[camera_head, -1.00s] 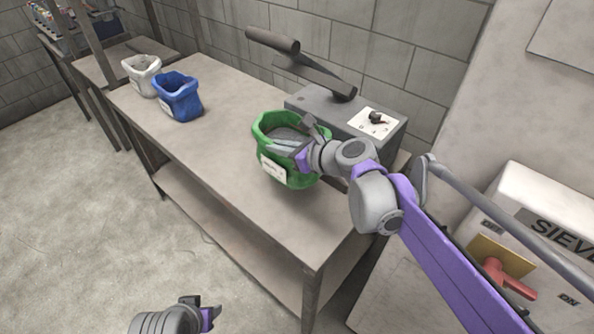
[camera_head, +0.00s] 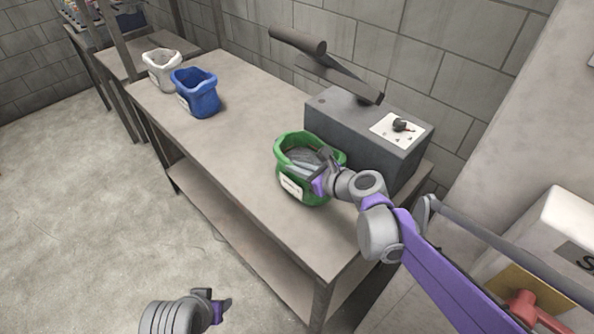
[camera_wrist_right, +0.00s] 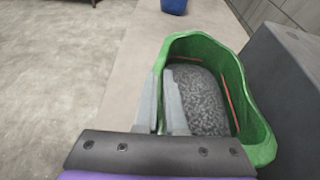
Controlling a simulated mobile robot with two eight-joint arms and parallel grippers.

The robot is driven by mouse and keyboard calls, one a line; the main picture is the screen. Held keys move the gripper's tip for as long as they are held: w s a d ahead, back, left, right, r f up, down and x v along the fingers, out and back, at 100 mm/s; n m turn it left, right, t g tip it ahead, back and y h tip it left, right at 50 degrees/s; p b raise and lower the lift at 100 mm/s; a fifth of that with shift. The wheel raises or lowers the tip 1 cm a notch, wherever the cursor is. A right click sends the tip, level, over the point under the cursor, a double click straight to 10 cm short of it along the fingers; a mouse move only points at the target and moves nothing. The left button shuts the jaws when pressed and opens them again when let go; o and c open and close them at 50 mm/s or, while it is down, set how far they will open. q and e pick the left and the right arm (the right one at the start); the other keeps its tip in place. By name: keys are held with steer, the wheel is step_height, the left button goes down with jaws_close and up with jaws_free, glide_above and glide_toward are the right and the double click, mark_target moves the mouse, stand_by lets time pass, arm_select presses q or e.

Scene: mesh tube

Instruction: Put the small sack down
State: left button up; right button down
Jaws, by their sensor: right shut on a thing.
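The small sack appears to be the green open-topped sack (camera_head: 290,190) with a white label, standing upright at the near right part of the workbench. It holds grey granular material, clear in the right wrist view, where its green wall (camera_wrist_right: 245,95) shows. My right gripper (camera_head: 322,172) is shut on the sack's rim. In the right wrist view its fingers (camera_wrist_right: 170,100) pinch the left side of the rim. I cannot tell whether the sack's base touches the bench. My left gripper (camera_head: 219,304) is low in the head view, over the floor and apart from everything; its opening is unclear.
The workbench (camera_head: 235,150) is clear between the green sack and the blue sack (camera_head: 197,95). A white sack (camera_head: 161,72) stands farther left. A grey machine (camera_head: 350,130) with a long lever (camera_head: 335,75) stands close behind the green sack. A wall is behind the bench.

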steer(key=shift+f, duration=0.45)
steer(key=c, duration=1)
jaws_free()
steer(key=shift+v, duration=3.75)
